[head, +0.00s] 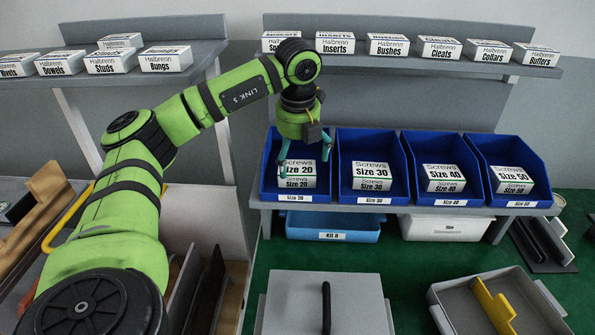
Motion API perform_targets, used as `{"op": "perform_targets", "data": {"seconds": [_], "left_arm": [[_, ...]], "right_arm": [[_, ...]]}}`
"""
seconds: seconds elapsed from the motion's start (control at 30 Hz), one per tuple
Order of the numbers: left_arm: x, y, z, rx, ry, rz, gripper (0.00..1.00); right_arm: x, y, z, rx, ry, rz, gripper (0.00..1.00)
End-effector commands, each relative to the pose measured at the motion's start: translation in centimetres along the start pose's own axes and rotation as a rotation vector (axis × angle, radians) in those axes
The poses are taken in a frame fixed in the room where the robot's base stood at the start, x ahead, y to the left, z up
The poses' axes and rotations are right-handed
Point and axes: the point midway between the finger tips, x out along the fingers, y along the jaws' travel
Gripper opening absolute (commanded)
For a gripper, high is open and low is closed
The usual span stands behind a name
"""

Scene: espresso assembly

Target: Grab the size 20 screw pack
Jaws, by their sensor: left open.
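A white pack labelled "Screws Size 20" (297,171) sits in the leftmost blue bin (268,188), with another Size 20 label showing just below it. My left gripper (305,155) points down over this bin, its teal fingers open at the upper part of the pack. One finger is in front of the pack's left side and the other is near its right side. I cannot tell whether the fingers touch the pack. My right gripper is not in view.
Blue bins to the right hold Size 30 (371,172), Size 40 (442,177) and Size 50 (511,179) packs. Under the shelf are a blue Kit bin (333,228) and a white bin (445,228). Labelled boxes line the upper shelf (400,60).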

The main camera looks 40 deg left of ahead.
Motion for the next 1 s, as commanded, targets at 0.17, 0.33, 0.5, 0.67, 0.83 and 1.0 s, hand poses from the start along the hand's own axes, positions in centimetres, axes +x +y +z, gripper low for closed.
{"op": "perform_targets", "data": {"seconds": [0.17, 0.33, 0.5, 0.67, 0.83, 1.0], "left_arm": [[2.6, 0.2, -0.3, 0.001, 0.004, 0.002, 1.0], [3.9, 0.2, -0.3, 0.001, 0.001, -0.001, 1.0], [4.0, 0.1, -0.3, 0.002, 0.001, -0.002, 1.0], [4.0, 0.1, -0.3, 0.002, 0.001, -0.002, 0.48], [4.0, 0.1, -0.3, 0.002, 0.001, -0.002, 0.33], [4.0, 0.2, -0.3, 0.002, 0.002, -0.001, 0.33]], "right_arm": [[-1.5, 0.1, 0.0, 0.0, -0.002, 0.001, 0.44], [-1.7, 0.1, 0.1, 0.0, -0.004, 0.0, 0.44], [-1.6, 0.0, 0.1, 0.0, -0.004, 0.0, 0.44], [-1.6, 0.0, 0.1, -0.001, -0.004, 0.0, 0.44], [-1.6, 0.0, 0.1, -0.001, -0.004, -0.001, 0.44], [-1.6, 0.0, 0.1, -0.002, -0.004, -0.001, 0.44]]}}
